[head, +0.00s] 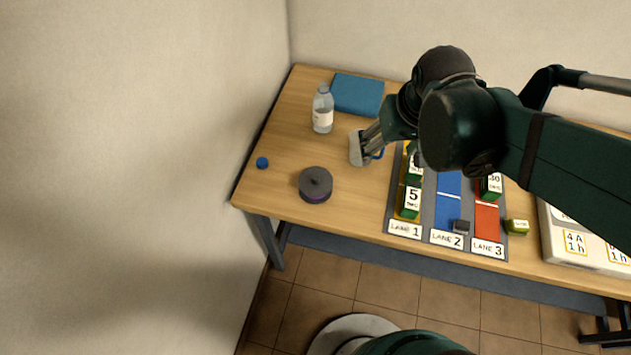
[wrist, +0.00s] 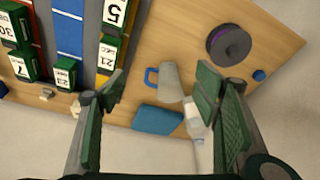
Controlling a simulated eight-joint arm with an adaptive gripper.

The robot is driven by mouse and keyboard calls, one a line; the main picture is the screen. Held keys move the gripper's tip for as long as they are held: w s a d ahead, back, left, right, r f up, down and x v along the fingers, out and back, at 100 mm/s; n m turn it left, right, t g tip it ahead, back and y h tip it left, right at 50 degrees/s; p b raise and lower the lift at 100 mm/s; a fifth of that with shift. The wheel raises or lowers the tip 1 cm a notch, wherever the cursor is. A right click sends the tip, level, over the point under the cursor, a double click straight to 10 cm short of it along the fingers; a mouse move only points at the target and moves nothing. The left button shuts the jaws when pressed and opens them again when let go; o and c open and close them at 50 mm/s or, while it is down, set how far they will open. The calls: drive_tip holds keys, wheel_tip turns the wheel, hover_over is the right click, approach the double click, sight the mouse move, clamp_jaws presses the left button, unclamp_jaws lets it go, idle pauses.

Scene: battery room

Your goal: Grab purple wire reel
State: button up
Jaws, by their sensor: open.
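The purple wire reel (head: 315,184) lies flat on the left part of the table, a dark grey disc with a purple edge and a small hub. In the wrist view the reel (wrist: 229,45) is at the upper right, beyond the fingertips. My gripper (head: 373,136) is to the upper right of the reel in the head view, apart from it. In the wrist view its two fingers (wrist: 163,87) stand wide apart with nothing held between them. A grey mug (wrist: 170,82) with a blue handle shows between the fingertips; whether they touch it is unclear.
A water bottle (head: 323,110), a blue book-like block (head: 357,94) and a blue cap (head: 262,162) are around the reel. The lane board (head: 405,229) with several labelled blocks is to its right. Bare tabletop surrounds the reel; the table's front edge is close below it.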

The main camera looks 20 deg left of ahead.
drive_tip(key=a+f+n+g+p, duration=0.2)
drive_tip(key=a+f, duration=0.1)
drive_tip(key=a, duration=0.6)
drive_tip(key=n+g+h+p, duration=0.1)
drive_tip(key=p, duration=0.1)
hover_over(316, 177)
wheel_tip(316, 177, down, 4)
drive_tip(key=shift+r, duration=0.25)
drive_tip(key=shift+a, duration=0.1)
drive_tip(key=shift+f, duration=0.1)
drive_tip(key=shift+f+b, duration=0.35)
drive_tip(key=shift+f, duration=1.9)
drive_tip(key=shift+f+b, duration=0.4)
drive_tip(key=shift+f, duration=2.25)
drive_tip(key=shift+c, duration=0.5)
drive_tip(key=c, duration=0.6)
